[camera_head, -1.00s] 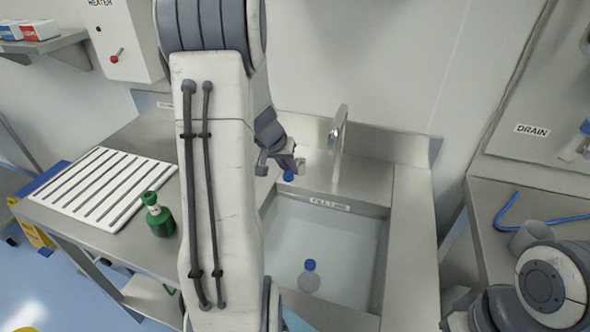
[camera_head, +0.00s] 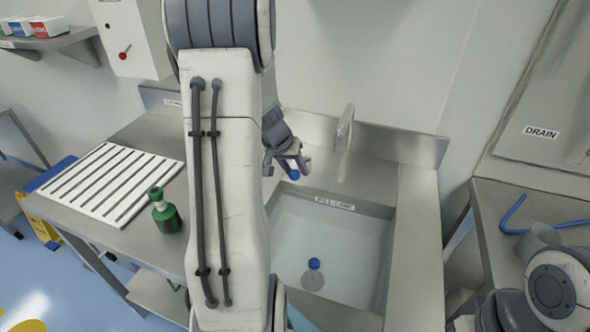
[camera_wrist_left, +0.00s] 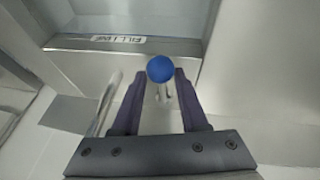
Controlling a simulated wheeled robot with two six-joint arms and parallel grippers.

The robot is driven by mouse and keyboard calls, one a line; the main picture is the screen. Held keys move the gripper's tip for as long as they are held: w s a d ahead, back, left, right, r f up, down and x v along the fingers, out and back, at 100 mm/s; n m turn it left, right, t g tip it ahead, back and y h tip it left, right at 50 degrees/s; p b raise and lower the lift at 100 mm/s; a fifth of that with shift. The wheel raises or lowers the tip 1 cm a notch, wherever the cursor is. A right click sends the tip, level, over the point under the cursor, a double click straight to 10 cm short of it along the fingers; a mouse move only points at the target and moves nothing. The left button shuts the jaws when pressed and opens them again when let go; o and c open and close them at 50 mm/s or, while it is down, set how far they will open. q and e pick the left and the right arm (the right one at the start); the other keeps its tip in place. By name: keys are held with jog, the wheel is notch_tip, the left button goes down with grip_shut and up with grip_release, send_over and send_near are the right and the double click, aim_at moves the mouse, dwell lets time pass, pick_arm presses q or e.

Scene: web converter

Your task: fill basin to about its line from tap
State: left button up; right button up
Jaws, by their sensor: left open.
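The steel basin (camera_head: 384,245) is set in the counter. Its wall has a FILL LINE label (camera_head: 334,203), also seen in the left wrist view (camera_wrist_left: 105,40). Pale water seems to be inside, but I cannot tell its level against the line. The tap (camera_head: 345,143) rises behind the basin. A blue knob (camera_head: 294,175) is at the back rim, left of the tap. My left gripper (camera_head: 291,168) is open there; in the left wrist view the knob (camera_wrist_left: 160,68) shows between its fingertips, contact unclear. A clear round piece with a blue top (camera_head: 313,275) is in the basin.
A green bottle (camera_head: 165,212) and a white slatted rack (camera_head: 112,182) are on the left counter. My left arm hides the basin's left side. At right, a counter under a DRAIN label (camera_head: 541,132) holds a blue bent tube (camera_head: 545,224).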

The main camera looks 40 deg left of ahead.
pick_arm(q)
jog(key=v, duration=1)
jog(key=shift+d, duration=0.1)
jog(key=s+d+m+g+h, duration=0.25)
jog(key=d+m, duration=0.35)
jog(key=d, duration=1.8)
jog(key=s+d+f+m+g+y, duration=0.1)
jog(key=s+d+m, duration=0.2)
jog(key=s+d, duration=0.2)
jog(key=s+d+f+m+g, duration=0.1)
jog(key=s+d+m, duration=0.2)
jog(key=s+d, duration=0.3)
jog(key=s, duration=0.4)
jog(key=shift+s+f+y, duration=0.3)
jog(key=shift+s+y, duration=0.05)
jog(key=shift+d+g, duration=0.1)
jog(key=shift+g, duration=0.15)
